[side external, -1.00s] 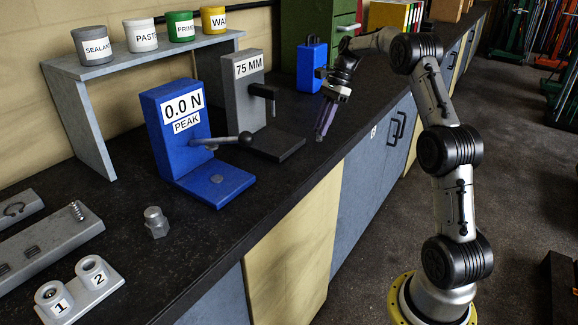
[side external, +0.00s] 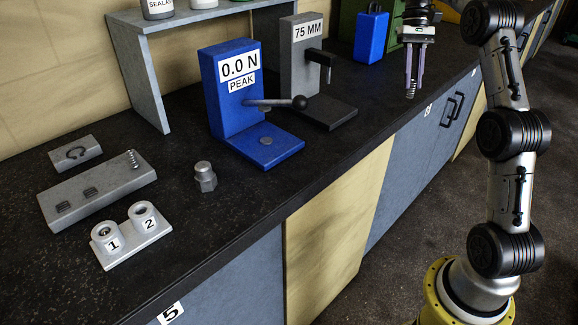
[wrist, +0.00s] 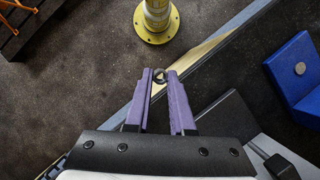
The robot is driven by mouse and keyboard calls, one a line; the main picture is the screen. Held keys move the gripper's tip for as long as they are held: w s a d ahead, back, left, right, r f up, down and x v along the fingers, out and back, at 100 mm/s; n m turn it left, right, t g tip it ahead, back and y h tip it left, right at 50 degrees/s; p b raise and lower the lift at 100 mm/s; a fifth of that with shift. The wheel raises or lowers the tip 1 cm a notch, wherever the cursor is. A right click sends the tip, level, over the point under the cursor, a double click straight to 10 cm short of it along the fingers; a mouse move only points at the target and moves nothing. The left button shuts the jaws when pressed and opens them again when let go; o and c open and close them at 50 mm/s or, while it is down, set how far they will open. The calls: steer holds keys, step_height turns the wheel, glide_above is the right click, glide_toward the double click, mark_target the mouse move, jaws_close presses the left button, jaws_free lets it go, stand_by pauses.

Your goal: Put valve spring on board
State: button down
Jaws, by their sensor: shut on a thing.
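My gripper (side external: 411,88) points straight down near the bench's front edge, right of the 75 MM stand. The spring also shows as a small dark coil at the fingertips in the side view (side external: 411,93). A grey board (side external: 106,195) lies far off at the left of the bench.
A blue force tester (side external: 228,110) with a lever and the grey 75 MM stand (side external: 297,75) stand between my gripper and the board. A hex fitting (side external: 205,177) and a plate with cups 1 and 2 (side external: 130,235) sit near the board. A blue canister (side external: 371,37) stands behind.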

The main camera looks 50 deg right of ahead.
steer(key=w+f+m+t, duration=0.1)
steer(key=w+f+m, duration=0.1)
steer(key=w+m, duration=0.1)
steer(key=w+f+m+t, duration=0.2)
steer(key=f+m, duration=0.1)
steer(key=m, duration=0.3)
steer(key=w+f+m+t+y, duration=0.1)
steer(key=w+f+m+t, duration=0.1)
steer(key=w+f+m, duration=0.1)
steer(key=shift+w+f+m, duration=0.1)
steer(key=shift+w+m, duration=0.2)
steer(key=shift+m, duration=0.6)
steer(key=shift+a+f, duration=0.1)
steer(key=shift+f, duration=0.25)
steer(key=shift+s+f, duration=0.1)
steer(key=shift+s, duration=0.1)
